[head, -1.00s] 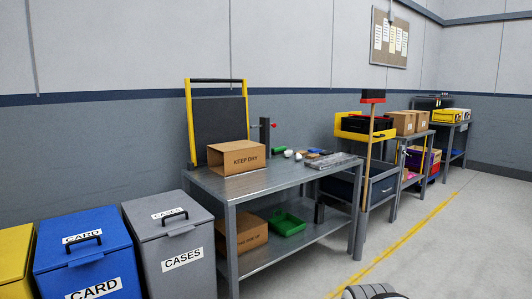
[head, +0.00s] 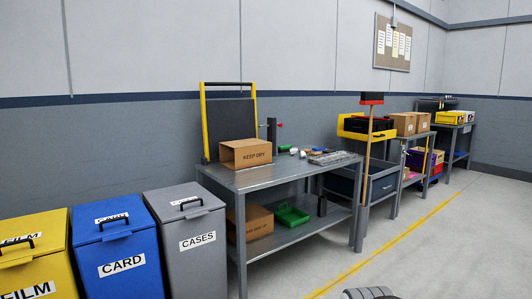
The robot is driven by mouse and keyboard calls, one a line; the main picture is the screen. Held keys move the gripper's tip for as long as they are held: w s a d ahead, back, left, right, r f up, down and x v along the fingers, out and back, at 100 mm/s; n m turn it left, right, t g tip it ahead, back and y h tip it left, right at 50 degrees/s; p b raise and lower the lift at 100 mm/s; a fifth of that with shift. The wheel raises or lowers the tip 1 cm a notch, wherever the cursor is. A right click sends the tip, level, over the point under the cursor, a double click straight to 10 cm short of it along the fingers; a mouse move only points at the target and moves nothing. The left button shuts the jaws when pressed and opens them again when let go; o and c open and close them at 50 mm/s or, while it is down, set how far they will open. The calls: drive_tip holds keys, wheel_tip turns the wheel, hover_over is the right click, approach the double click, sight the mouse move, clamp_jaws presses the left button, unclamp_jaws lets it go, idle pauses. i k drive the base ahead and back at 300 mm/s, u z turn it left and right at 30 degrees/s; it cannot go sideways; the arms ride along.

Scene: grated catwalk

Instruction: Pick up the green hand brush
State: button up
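A small green object (head: 284,148) lies on the top of the grey metal workbench (head: 245,180), near its back edge, right of the "KEEP DRY" box. It may be the green hand brush, but it is too small and far to make out bristles or a handle. My gripper is not in view. A dark rounded part of my own body (head: 369,293) shows at the bottom edge, well short of the bench.
The cardboard box (head: 246,153) and several small items share the bench top. A green tray (head: 291,215) sits on the lower shelf. Lidded bins (head: 122,255) stand left. The floor (head: 440,240) at right is clear.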

sight(282, 149)
drive_tip(key=u, duration=0.25)
drive_tip(key=k, duration=0.2)
drive_tip(key=z, duration=0.3)
drive_tip(key=i, duration=0.7)
drive_tip(key=z, duration=5.05)
